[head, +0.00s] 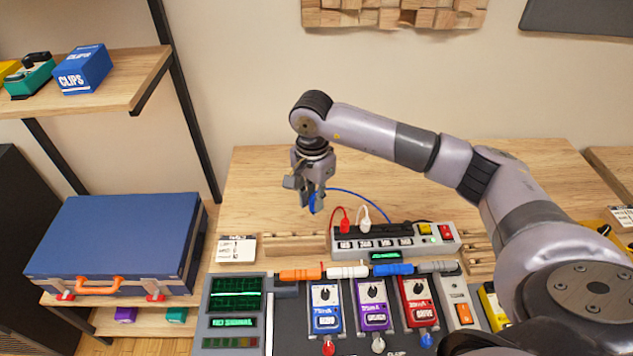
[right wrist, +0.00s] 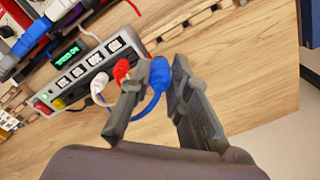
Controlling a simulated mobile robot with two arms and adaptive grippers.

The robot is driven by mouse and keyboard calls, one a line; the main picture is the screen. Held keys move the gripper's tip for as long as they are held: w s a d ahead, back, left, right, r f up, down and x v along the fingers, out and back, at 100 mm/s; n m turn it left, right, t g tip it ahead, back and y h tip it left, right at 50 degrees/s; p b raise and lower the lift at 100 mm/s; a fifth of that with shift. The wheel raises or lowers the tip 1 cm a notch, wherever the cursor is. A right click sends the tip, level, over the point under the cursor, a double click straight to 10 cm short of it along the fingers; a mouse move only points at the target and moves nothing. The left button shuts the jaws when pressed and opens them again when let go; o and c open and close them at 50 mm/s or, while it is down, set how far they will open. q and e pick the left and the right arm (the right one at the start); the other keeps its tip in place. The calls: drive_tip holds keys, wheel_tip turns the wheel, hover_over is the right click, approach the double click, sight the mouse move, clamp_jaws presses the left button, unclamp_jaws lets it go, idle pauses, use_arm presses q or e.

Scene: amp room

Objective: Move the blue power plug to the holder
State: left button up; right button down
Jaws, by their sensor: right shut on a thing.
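The blue power plug (head: 313,204) is in my right gripper (head: 311,197), held in the air above the table, left of and behind the power strip (head: 437,246). In the right wrist view the plug (right wrist: 159,74) sits between the two dark fingers, and its blue cable loops beside the strip. A red plug (head: 345,226) and a white plug (head: 365,221) stand in the strip at its left end. A wooden slotted rack (head: 292,245), which looks like a holder, lies left of the strip, below my gripper. My left gripper is not in view.
A note card (head: 236,249) stands left of the rack. Coloured pedals (head: 326,315) and a green display (head: 236,292) are in front. A blue case (head: 120,235) is on the left shelf. The back of the wooden table (head: 270,190) is clear.

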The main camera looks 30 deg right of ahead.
sight(314, 215)
drive_tip(key=shift+d+f+b, duration=0.1)
drive_tip(key=shift+f+b, duration=0.45)
drive_tip(key=shift+f, duration=0.7)
wheel_tip(314, 215, down, 3)
drive_tip(key=shift+r+b, duration=0.1)
drive_tip(key=shift+b, duration=0.7)
drive_tip(key=shift+f+b, duration=0.75)
drive_tip(key=shift+f, duration=0.05)
drive_tip(key=shift+b, duration=0.85)
drive_tip(key=shift+f, duration=0.15)
drive_tip(key=shift+f+b, duration=0.3)
drive_tip(key=shift+b, duration=0.2)
drive_tip(key=shift+f, duration=0.15)
